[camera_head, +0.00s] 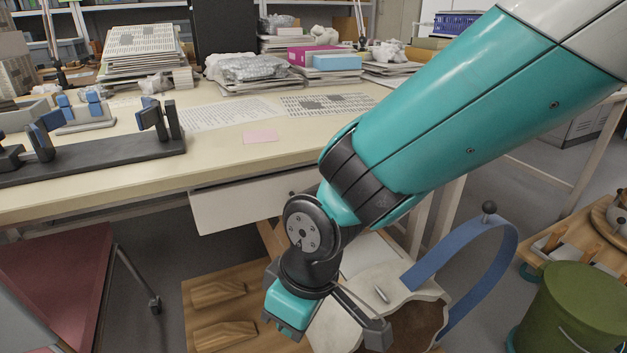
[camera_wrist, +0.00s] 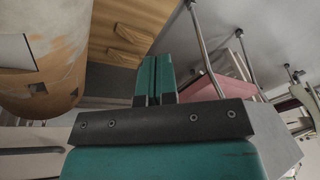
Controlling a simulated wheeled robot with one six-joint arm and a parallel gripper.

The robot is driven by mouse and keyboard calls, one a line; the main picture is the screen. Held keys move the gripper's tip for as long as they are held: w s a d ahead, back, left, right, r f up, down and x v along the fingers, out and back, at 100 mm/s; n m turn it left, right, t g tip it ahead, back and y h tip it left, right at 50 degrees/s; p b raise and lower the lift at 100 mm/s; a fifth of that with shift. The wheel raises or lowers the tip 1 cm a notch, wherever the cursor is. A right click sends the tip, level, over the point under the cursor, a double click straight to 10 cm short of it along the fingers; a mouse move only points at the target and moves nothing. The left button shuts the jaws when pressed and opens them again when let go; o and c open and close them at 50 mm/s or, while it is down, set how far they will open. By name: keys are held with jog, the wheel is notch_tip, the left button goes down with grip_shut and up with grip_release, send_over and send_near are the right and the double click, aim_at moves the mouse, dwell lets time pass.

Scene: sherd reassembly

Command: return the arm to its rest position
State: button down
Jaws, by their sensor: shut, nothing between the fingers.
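My gripper (camera_wrist: 155,80) points away from the wrist camera, its two teal fingers pressed together with nothing between them. In the head view my arm reaches in from the upper right and bends downward in front of the desk, with teal gripper parts (camera_head: 290,308) low in the middle. A pale rounded vessel piece (camera_head: 408,283) with a blue band (camera_head: 497,255) stands behind and to the right of the gripper. A large brown and grey rounded surface (camera_wrist: 50,55) fills the upper left of the wrist view. Whether the gripper touches anything is not clear.
A cream desk (camera_head: 100,190) with a dark rack (camera_head: 100,155), papers and wrapped bundles spans the back. A wooden board (camera_head: 205,318) lies below. A red chair (camera_head: 55,285) stands at left, a green drum (camera_head: 570,310) at right. Open floor shows between chair and board.

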jog(key=s+d+r+m+y, duration=0.1)
jog(key=s+d+r+m, duration=0.25)
jog(key=d+r, duration=0.4)
jog(key=s+d+r+m+y, duration=0.15)
jog(key=s+d+r, duration=0.3)
jog(key=d, duration=0.65)
notch_tip(320, 180, up, 37)
jog(key=w+p, duration=0.1)
jog(key=p, duration=3.6)
jog(key=shift+a+m+h, duration=0.2)
jog(key=shift+m+h, duration=0.2)
jog(key=shift+h, duration=0.05)
jog(key=shift+w+r, duration=0.1)
